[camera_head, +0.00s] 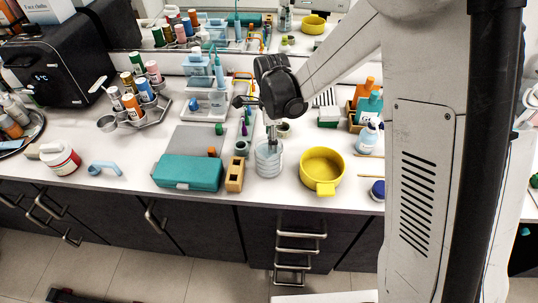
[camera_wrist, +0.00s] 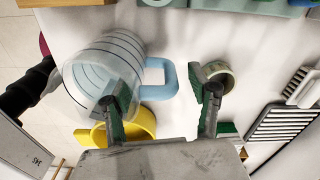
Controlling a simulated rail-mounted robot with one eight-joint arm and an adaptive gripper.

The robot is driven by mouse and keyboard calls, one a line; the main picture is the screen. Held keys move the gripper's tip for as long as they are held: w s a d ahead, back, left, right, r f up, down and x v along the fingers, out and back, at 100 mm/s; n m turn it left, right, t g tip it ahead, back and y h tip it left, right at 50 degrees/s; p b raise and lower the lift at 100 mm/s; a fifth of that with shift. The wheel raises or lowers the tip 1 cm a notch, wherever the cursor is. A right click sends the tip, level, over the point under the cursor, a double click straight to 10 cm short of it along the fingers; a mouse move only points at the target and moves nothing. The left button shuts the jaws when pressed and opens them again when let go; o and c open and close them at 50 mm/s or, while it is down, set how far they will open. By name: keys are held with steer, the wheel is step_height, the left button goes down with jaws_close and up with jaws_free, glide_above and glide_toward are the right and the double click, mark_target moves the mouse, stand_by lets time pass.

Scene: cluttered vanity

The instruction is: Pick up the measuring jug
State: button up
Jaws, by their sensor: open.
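The measuring jug (camera_wrist: 100,65) is clear with dark ring lines and a light blue handle (camera_wrist: 163,80). In the head view the jug (camera_head: 268,160) stands near the counter's front edge, between a small wooden block and a yellow pot. My gripper (camera_head: 271,138) points down just above or at the jug's top. In the wrist view my gripper (camera_wrist: 161,92) is open, with the handle lying between its two fingers. The left finger overlaps the jug's rim; I cannot tell if it is inside the jug. The right finger is beside a small greenish roll (camera_wrist: 218,76).
The yellow pot (camera_head: 321,166) stands close on the right. A teal case (camera_head: 188,173) and the wooden block (camera_head: 235,175) are on the left. A black slatted rack (camera_wrist: 282,121) lies at the right of the wrist view. Bottles and a wooden box stand behind right.

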steer(key=shift+c, duration=0.5)
steer(key=c, duration=1.2)
steer(key=shift+r, duration=0.65)
step_height(320, 180, up, 3)
steer(key=shift+f, duration=0.1)
steer(key=s+a+r+b, duration=0.1)
steer(key=s+a+r, duration=0.6)
steer(key=s+a, duration=0.1)
steer(key=shift+a, duration=0.2)
